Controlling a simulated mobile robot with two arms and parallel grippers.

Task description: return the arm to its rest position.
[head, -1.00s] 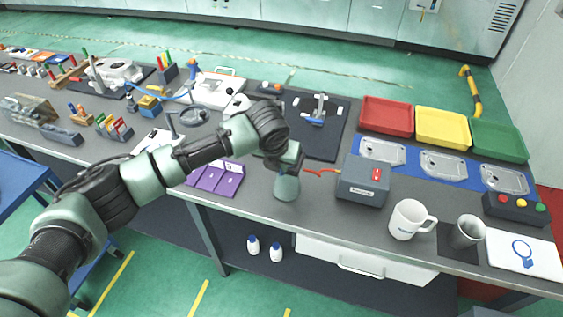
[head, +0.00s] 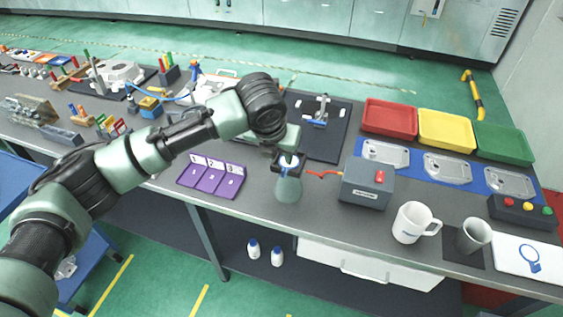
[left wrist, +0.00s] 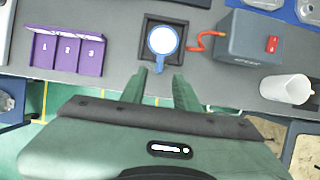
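My left arm reaches in from the left over the bench, and its left gripper (head: 288,156) hangs just beyond the purple case. My right gripper is not in view.
A grey box with a red switch (head: 367,183) and red cable stands to the right. A white mug (head: 411,222) and a grey cup (head: 473,236) are near the front edge. The purple numbered case (head: 212,178) lies left. Red, yellow and green trays are at the back right.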

